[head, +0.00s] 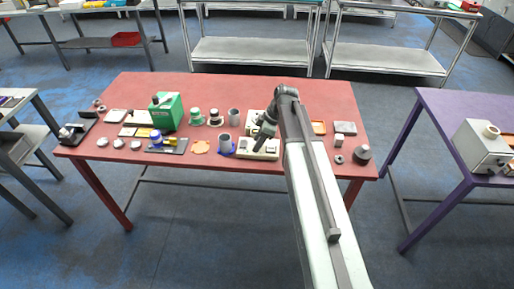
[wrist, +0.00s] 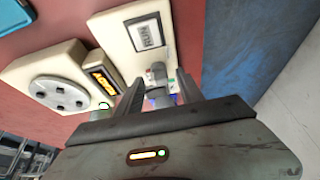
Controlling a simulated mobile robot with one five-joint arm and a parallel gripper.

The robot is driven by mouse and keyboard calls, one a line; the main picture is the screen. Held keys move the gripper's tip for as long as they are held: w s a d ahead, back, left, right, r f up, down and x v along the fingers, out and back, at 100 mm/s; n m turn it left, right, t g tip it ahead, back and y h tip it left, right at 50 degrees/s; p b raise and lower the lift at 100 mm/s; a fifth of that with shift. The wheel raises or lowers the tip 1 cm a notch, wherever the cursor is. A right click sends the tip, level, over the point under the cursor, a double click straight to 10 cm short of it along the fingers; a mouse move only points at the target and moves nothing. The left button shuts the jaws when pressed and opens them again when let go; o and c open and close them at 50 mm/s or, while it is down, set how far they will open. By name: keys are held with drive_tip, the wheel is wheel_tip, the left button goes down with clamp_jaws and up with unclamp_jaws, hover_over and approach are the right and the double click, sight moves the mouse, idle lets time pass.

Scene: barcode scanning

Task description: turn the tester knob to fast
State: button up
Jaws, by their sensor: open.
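In the wrist view a cream tester box (wrist: 128,42) has a small display plate (wrist: 147,35) whose lettering I cannot read for sure. A small grey knob (wrist: 158,72) stands at its lower end, with small coloured marks beside it. My gripper (wrist: 162,88) is open, its two dark fingers on either side of the knob; whether they touch it I cannot tell. In the head view my gripper (head: 262,136) is above the cream tester (head: 258,154) on the red table, and my arm partly hides that area. The knob's setting is not readable.
In the head view a green box (head: 166,111), a grey cup (head: 224,142) and several small parts crowd the red table (head: 240,84).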

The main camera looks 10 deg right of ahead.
drive_tip(key=shift+r, duration=0.1)
clamp_jaws()
drive_tip(key=shift+m, duration=0.3)
drive_tip(key=m+t, duration=0.1)
drive_tip(key=m, duration=0.2)
drive_tip(key=shift+s+m+h, duration=0.15)
drive_tip(key=shift+m+h, duration=0.15)
drive_tip(key=m, duration=0.2)
drive_tip(key=m+t+h, duration=0.1)
drive_tip(key=m, duration=0.1)
drive_tip(key=shift+a+m+t, duration=0.2)
drive_tip(key=shift+m+t, duration=0.1)
drive_tip(key=m+h, duration=0.2)
drive_tip(key=m, duration=0.2)
drive_tip(key=shift+a+t, duration=0.1)
drive_tip(key=shift+t, duration=0.2)
drive_tip(key=shift+a+m+h, duration=0.1)
drive_tip(key=shift+m+h, duration=0.9)
drive_tip(key=shift+m, duration=1.5)
